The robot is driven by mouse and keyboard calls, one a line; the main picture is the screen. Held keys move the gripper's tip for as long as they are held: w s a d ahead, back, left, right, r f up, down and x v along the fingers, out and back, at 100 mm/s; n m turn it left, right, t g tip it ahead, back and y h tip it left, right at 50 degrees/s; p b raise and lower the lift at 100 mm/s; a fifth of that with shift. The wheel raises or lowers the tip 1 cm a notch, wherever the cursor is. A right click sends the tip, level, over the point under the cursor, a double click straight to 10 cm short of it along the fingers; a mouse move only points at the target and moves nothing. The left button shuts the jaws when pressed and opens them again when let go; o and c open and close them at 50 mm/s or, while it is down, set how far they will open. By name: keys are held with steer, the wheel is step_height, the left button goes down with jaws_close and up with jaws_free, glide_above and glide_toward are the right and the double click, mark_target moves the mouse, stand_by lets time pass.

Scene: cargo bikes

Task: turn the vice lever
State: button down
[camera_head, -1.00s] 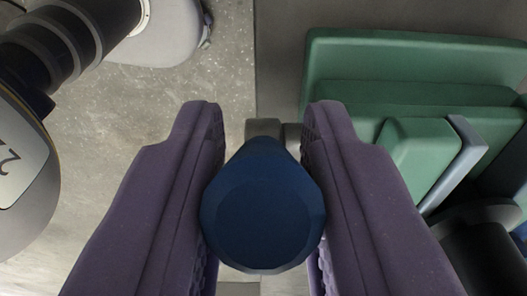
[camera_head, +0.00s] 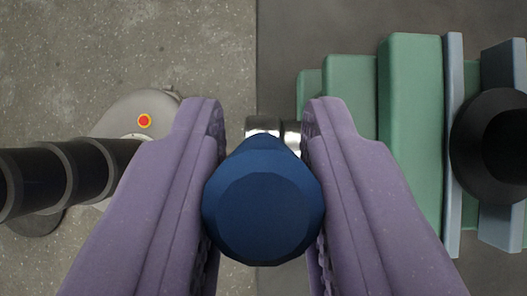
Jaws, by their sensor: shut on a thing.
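The vice lever's blue faceted handle (camera_head: 263,205) is in the middle of the view, between the purple fingers of my gripper (camera_head: 263,180). The fingers are shut on it from left and right. A short metal piece (camera_head: 268,126) shows just beyond the handle. The green vice body (camera_head: 410,120) with pale grey-blue jaw plates (camera_head: 453,150) stands to the right. A dark round part (camera_head: 495,145) lies in front of the plates. The lever's joint to the vice is mostly hidden behind the handle and fingers.
Speckled grey floor (camera_head: 120,50) lies at the left, and a darker grey surface (camera_head: 320,30) begins right of a straight edge near the middle. My own base and arm links show at the left.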

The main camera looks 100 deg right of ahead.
steer(key=shift+d, duration=0.25)
steer(key=shift+s+f, duration=0.15)
steer(key=c, duration=1)
jaws_free()
steer(key=shift+y, duration=0.3)
steer(key=v, duration=0.8)
steer(key=shift+p, duration=0.4)
steer(key=shift+f, duration=0.1)
